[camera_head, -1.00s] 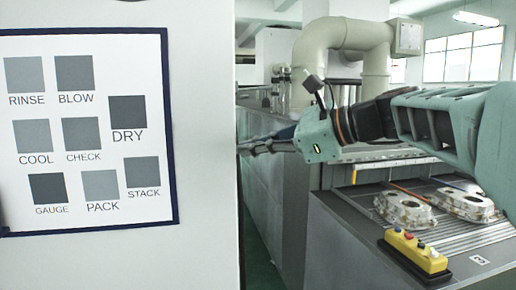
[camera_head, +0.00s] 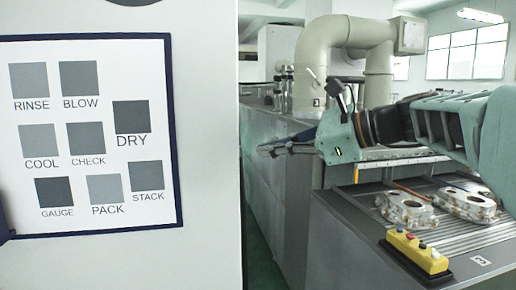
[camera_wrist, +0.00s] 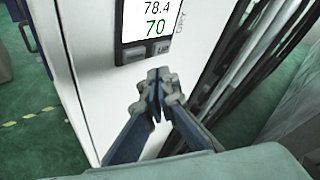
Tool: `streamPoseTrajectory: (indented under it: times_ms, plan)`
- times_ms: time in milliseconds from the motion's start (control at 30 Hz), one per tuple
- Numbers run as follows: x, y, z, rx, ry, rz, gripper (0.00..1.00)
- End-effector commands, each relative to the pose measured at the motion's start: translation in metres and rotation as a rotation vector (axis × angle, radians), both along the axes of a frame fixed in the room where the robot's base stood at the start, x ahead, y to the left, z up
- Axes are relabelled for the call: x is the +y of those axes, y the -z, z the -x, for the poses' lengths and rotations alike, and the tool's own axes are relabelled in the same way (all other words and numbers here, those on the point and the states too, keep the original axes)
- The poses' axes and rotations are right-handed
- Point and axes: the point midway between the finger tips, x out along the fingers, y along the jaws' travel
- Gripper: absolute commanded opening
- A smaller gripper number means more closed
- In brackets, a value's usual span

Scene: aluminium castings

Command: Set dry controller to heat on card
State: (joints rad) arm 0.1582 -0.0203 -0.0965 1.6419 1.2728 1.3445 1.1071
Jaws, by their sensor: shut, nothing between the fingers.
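The dry controller (camera_wrist: 160,26) is at the top of the wrist view, on a white upright panel. Its screen reads 78.4 in black above 70 in green, with "DRY" printed sideways at its right. Two dark buttons sit below the screen, a left one (camera_wrist: 134,53) and a right one (camera_wrist: 165,50). My gripper (camera_wrist: 157,84) is shut and empty, its tips just below the buttons in the picture; I cannot tell the gap. In the head view my gripper (camera_head: 268,150) is right of the white cabinet. A card (camera_head: 90,135) there has grey squares labelled RINSE, BLOW, DRY and others; no heat figure is readable.
The white cabinet (camera_head: 208,130) fills the left of the head view. A grey machine (camera_head: 345,245) at right bears metal castings (camera_head: 408,208) and a yellow button box (camera_head: 415,252). Dark upright bars (camera_wrist: 225,75) stand right of the panel in the wrist view.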

Motion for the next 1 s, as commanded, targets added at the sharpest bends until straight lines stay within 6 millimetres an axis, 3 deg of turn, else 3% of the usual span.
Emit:
streamPoseTrajectory:
  times_ms: [300,900,1000]
  plan:
    - [-0.029,-0.001,-0.008,0.0,0.0,0.001,0.0]
    - [-0.03,0.0,-0.008,0.001,0.0,0.001,0.0]
    - [-0.035,0.008,-0.007,0.019,0.006,0.02,0.0]
